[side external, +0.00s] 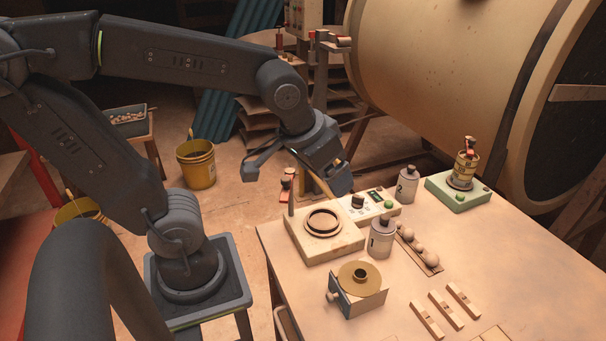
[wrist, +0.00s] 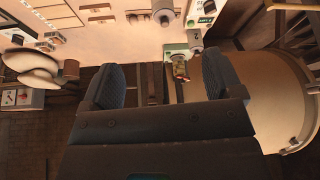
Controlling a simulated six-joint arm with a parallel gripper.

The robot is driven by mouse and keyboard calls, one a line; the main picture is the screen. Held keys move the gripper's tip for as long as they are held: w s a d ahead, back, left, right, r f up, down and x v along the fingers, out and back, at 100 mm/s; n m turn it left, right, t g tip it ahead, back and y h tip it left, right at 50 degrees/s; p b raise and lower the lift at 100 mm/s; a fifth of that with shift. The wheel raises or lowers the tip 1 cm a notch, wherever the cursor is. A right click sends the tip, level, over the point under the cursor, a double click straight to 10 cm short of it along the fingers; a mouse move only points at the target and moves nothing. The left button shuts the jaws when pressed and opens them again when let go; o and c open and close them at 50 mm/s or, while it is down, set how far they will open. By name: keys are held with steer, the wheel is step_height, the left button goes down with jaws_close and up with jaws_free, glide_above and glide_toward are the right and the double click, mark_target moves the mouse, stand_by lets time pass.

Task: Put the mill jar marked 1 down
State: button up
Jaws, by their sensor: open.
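Two grey jars with dark caps stand upright on the table. The nearer jar (side external: 380,238) stands just right of a square block with a round ring; its mark is too small to read. It also shows near the top of the wrist view (wrist: 163,14). The farther jar (side external: 407,186) reads 2 in the wrist view (wrist: 195,39), so I take the nearer one as the jar marked 1. My gripper (side external: 297,177) is open and empty, raised behind and left of the jars, apart from both. Its two spread fingers show in the wrist view (wrist: 161,72).
The square block (side external: 325,247), a control box (side external: 384,205), a tray of balls (side external: 418,258) and a brass-topped device (side external: 358,290) surround the nearer jar. A green-based stack (side external: 465,182) stands farther right. A large drum (side external: 440,80) rises behind. The table's right side is clear.

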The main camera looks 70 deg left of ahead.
steer(key=s, duration=0.1)
steer(key=s+m, duration=0.1)
steer(key=s, duration=0.1)
steer(key=s+d+m+h, duration=0.1)
steer(key=shift+s+r, duration=0.4)
